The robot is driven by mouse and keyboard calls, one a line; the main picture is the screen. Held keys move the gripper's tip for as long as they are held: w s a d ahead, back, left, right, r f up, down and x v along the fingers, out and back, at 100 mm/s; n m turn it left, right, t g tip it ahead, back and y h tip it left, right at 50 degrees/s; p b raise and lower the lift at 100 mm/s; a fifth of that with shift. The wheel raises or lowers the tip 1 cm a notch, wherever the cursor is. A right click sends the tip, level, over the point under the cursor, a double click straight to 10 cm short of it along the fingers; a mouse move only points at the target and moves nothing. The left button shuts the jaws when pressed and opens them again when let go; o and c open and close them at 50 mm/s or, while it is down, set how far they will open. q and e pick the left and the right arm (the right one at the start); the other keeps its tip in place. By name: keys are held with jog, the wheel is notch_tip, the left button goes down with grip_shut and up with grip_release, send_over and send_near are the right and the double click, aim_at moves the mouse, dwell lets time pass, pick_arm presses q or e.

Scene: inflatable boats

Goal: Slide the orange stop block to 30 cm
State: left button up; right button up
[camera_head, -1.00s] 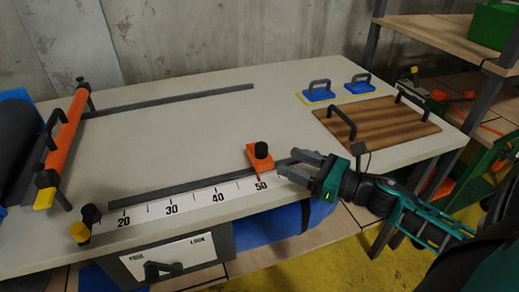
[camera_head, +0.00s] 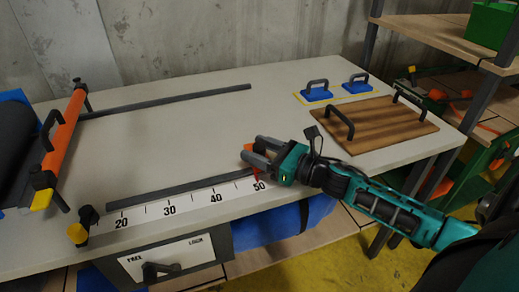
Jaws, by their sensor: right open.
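The orange stop block (camera_head: 249,147) sits on the front rail beside the 50 mark of the scale (camera_head: 192,204). Most of it is hidden behind my right gripper, and a bit of its red-orange pointer shows below the fingers. My right gripper (camera_head: 253,152) is open, with its two grey fingers at the block, one on its near side and one toward its far side. I cannot tell whether the fingers touch it. The 30 mark lies to the left along the scale. My left gripper is not in view.
A yellow end stop with a black knob (camera_head: 78,233) stands at the scale's left end. The rail (camera_head: 170,190) is clear between it and the block. An orange bar (camera_head: 62,135) crosses the table's left side. A wooden board with handles (camera_head: 375,125) and blue handled pads (camera_head: 317,94) lie right.

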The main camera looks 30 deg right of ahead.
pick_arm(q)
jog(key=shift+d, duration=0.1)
pick_arm(e)
grip_shut()
jog(key=shift+a, duration=0.1)
dwell(0.3)
jog(key=w+a, duration=0.1)
jog(key=a, duration=0.5)
jog(key=w+a+p, duration=0.1)
jog(key=w+a, duration=0.1)
jog(key=a, duration=0.5)
jog(key=w+a+p, duration=0.1)
jog(key=a, duration=0.5)
jog(key=shift+w+a, duration=0.2)
jog(key=shift+w, duration=0.1)
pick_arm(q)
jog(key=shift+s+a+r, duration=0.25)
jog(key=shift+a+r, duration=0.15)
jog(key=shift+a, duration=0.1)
pick_arm(e)
grip_release()
jog(key=shift+d, duration=0.1)
